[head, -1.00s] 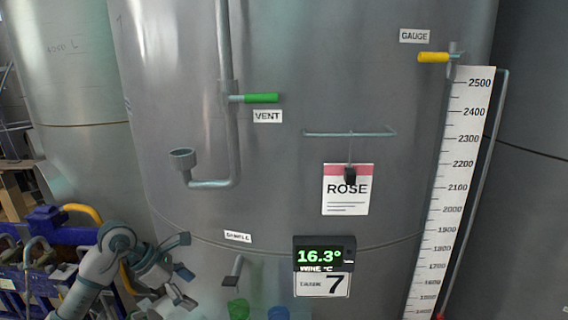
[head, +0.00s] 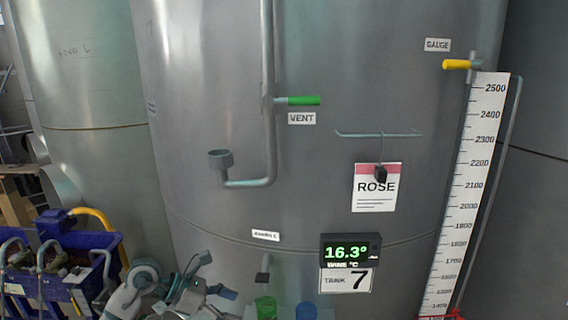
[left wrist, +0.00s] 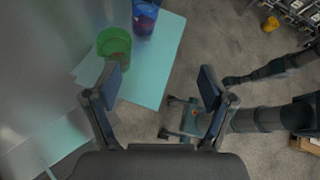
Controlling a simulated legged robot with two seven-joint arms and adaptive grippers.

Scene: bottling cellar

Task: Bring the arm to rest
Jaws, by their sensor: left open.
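My left arm comes in low at the left in the head view. Its gripper (head: 221,301) is near the bottom edge, left of the green cup and below the SAMPLE label. My right gripper does not show clearly in the head view.
A grey tank with a ROSE card (head: 376,190), a display (head: 350,250) and a green-handled VENT valve (head: 300,100) fills the view. A green cup (left wrist: 114,42) and a blue cup (left wrist: 145,18) stand on a pale board (left wrist: 165,60). A blue crate (head: 70,262) is at left.

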